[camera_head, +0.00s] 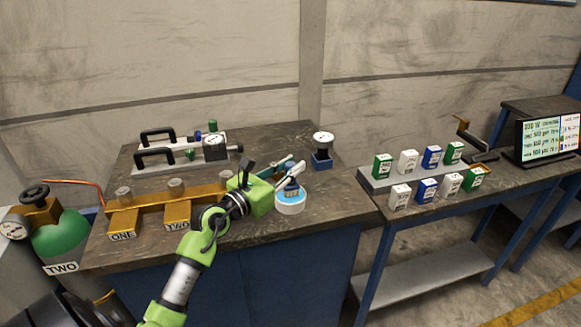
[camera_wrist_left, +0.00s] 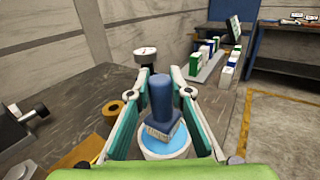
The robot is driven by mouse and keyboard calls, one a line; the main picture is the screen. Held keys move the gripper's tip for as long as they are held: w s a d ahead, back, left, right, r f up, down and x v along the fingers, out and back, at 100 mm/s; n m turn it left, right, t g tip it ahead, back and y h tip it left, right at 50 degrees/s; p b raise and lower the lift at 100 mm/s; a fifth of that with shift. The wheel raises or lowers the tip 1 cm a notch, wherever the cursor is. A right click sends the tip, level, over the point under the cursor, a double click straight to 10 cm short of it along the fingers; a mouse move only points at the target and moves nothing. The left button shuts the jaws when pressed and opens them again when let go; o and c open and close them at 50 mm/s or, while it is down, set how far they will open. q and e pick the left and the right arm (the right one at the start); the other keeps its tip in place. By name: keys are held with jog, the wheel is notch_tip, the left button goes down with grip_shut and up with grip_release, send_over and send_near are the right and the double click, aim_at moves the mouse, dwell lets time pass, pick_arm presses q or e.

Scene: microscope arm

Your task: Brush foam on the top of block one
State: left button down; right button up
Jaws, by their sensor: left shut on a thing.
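My left gripper (camera_head: 290,173) is shut on a blue-handled brush (camera_head: 292,185), which stands about upright between the fingers. In the left wrist view the brush (camera_wrist_left: 161,96) has its bristles down, over or in a white round tub (camera_wrist_left: 157,154) with light blue contents. I cannot tell whether the bristles touch them. The tub (camera_head: 290,207) stands near the bench's front right edge. Block one (camera_head: 122,222), a brass block labelled ONE, sits at the front left, joined to a brass bar. Its top shows a round fitting. My right gripper is not in view.
Block TWO (camera_head: 177,214) is between block one and the tub. A black-handled fixture (camera_head: 172,158) stands behind, and a gauge (camera_head: 323,145) on a blue base is at the back right. A green TWO cylinder (camera_head: 60,240) stands left. Several small boxes (camera_head: 427,188) fill the right bench.

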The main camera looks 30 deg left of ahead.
pick_arm(q)
jog(key=shift+f+b, duration=0.35)
jog(key=shift+f, duration=0.1)
dwell(0.4)
jog(key=shift+f, duration=0.15)
dwell(0.4)
notch_tip(320, 180, up, 7)
jog(key=p, duration=0.7)
dwell(0.5)
dwell(0.4)
